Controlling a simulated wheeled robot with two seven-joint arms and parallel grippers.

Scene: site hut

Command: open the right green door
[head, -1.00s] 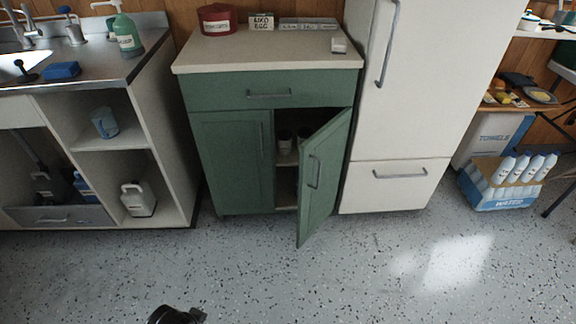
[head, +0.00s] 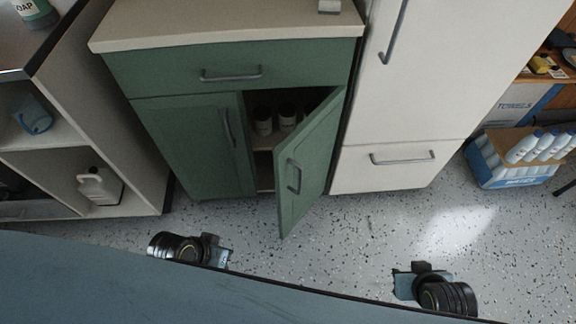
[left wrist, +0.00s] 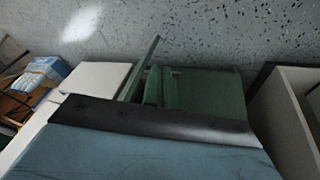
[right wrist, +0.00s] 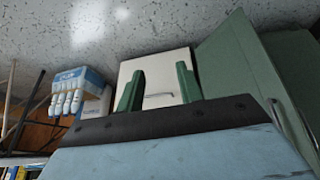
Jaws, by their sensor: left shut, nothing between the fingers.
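The right green door (head: 312,165) stands ajar, swung outward from the green cabinet (head: 160,75), with its grey handle (head: 294,176) on the outer face. The left green door (head: 195,145) is closed. My left gripper (head: 221,258) is shut and empty, low in front of the cabinet, apart from the doors. In the left wrist view its fingers (left wrist: 162,88) are close together, and the ajar door (left wrist: 146,65) shows edge-on beside them. My right gripper (head: 403,284) is open and empty, right of the door. Its fingers (right wrist: 158,88) are apart before the white fridge.
The white fridge (head: 385,120) stands close on the cabinet's right. Cups (head: 264,122) stand inside the cabinet. An open shelf unit (head: 130,120) is on the left. A bottle pack (head: 510,160) sits at the far right. Speckled floor (head: 360,225) in front is clear.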

